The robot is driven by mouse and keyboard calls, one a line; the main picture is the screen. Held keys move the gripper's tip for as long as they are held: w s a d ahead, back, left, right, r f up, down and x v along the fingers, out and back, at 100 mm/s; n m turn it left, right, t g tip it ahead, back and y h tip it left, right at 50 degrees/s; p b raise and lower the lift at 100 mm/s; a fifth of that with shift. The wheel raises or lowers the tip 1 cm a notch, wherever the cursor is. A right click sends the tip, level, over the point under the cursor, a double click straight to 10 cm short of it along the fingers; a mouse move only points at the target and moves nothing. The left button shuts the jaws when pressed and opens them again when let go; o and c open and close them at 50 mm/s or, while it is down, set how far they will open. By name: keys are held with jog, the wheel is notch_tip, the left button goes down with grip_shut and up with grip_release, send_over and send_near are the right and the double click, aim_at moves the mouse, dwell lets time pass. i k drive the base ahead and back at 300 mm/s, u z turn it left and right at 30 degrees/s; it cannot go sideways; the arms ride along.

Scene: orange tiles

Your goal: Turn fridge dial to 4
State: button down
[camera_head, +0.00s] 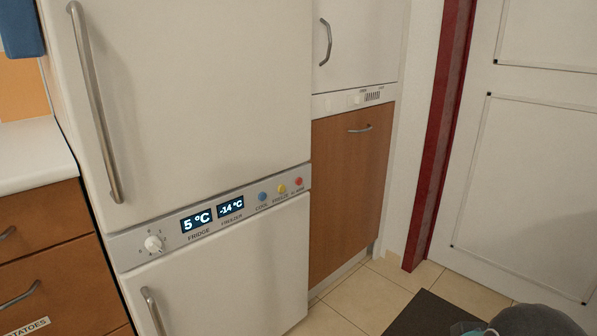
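The fridge dial (154,243) is a small white round knob with marks around it, at the left end of the grey control strip (175,232) between the two fridge doors. Its pointer setting is too small to read. Right of it, the fridge display (196,222) reads 5 °C and the freezer display (231,206) reads -14 °C. My gripper cannot be made out in this view. A grey rounded shape with teal parts shows at the bottom right edge, far from the dial.
Blue, yellow and red buttons (281,188) sit right of the displays. The upper door handle (95,105) and lower door handle (153,311) stick out near the dial. Wooden drawers (40,242) stand left, a wooden cabinet (345,195) right. A dark mat (425,314) lies on the tiles.

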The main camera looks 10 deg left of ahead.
aim_at(153, 244)
jog(key=u, duration=2.05)
jog(key=k, duration=0.8)
jog(key=z, duration=0.3)
